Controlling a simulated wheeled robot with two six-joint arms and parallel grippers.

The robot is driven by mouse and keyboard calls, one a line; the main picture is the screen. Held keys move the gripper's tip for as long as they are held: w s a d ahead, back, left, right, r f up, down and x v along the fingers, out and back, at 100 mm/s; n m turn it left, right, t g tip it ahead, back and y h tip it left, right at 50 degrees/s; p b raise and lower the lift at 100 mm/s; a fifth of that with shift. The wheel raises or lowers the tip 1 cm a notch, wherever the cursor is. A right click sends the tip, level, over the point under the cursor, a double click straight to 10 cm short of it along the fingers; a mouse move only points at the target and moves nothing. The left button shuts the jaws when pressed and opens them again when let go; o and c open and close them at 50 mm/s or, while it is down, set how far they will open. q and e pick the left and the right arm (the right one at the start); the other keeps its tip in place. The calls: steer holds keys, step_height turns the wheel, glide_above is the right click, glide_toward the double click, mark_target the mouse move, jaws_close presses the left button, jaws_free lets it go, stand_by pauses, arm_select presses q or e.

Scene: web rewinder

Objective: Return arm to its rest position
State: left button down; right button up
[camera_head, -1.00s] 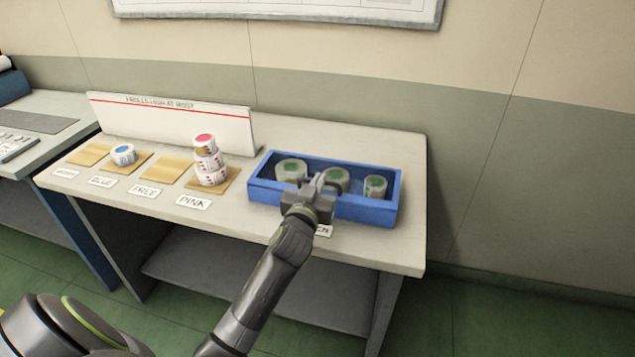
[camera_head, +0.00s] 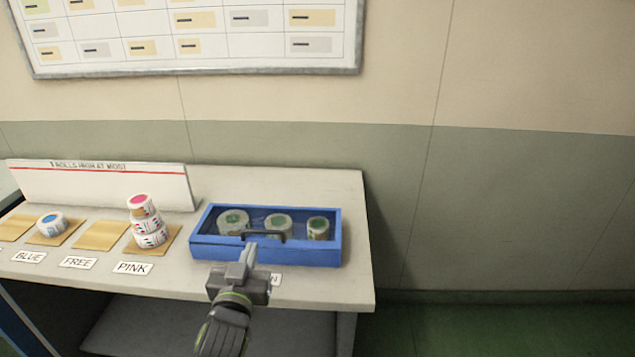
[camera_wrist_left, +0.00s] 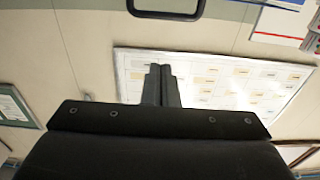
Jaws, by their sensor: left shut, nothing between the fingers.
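My left gripper (camera_head: 249,254) comes up from the bottom of the head view, in front of the blue box. Its fingers are shut and hold nothing; they also show pressed together in the left wrist view (camera_wrist_left: 161,84), pointing at the wall chart. The blue box (camera_head: 310,254) stands on the table and holds three rolls with green cores. A dark handle (camera_head: 264,233) shows at its front, just above the fingertips. I cannot tell how wide the gap between fingertips and handle is. My right gripper is not in view.
A stack of pink-core rolls (camera_head: 147,224) and a blue-core roll (camera_head: 52,223) stand on tan pads left of the box. The FREE pad (camera_head: 101,236) is bare. A white board (camera_head: 100,188) stands behind them. The table's right end (camera_head: 350,287) is clear.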

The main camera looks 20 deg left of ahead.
arm_select(q)
steer(key=s+a+f+g, duration=0.3)
steer(key=s+f+g, duration=0.5)
steer(key=s+f, duration=0.55)
steer(key=s+d+f+m+g+h, duration=0.1)
steer(key=s+f+g, duration=0.15)
steer(key=s, duration=0.55)
steer(key=s+f+m+g+h, duration=0.15)
steer(key=s+g, duration=0.25)
steer(key=s, duration=0.4)
step_height(320, 180, down, 22)
steer(key=a+g+p, duration=0.1)
steer(key=s+d+f+g+p, duration=0.1)
steer(key=s+f, duration=1.4)
steer(key=f, duration=0.1)
steer(key=shift+f+n+h, duration=0.25)
steer(key=shift+n+h, duration=0.1)
